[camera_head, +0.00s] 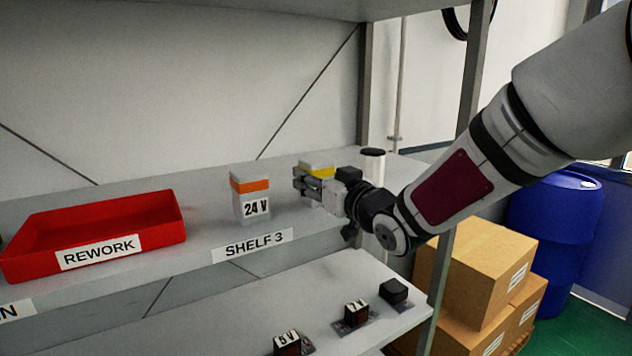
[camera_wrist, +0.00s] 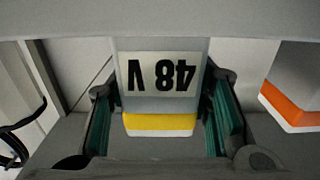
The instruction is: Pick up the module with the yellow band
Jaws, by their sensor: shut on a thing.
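The module with the yellow band (camera_head: 317,168) is a pale block on the shelf marked SHELF 3, partly hidden behind my gripper in the head view. In the wrist view the module (camera_wrist: 160,106) shows a 48 V label, upside down, and its yellow band lies between my fingers. My gripper (camera_head: 314,186) reaches in from the right and is shut on the module, one green-padded finger on each side in the wrist view (camera_wrist: 160,125). I cannot tell whether the module's base touches the shelf.
A 24 V module with an orange band (camera_head: 251,194) stands just left of my gripper; it also shows in the wrist view (camera_wrist: 293,95). A red REWORK tray (camera_head: 95,228) is at the left. A dark-topped post (camera_head: 373,166) stands behind my wrist. Small modules sit on the lower shelf (camera_head: 245,322).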

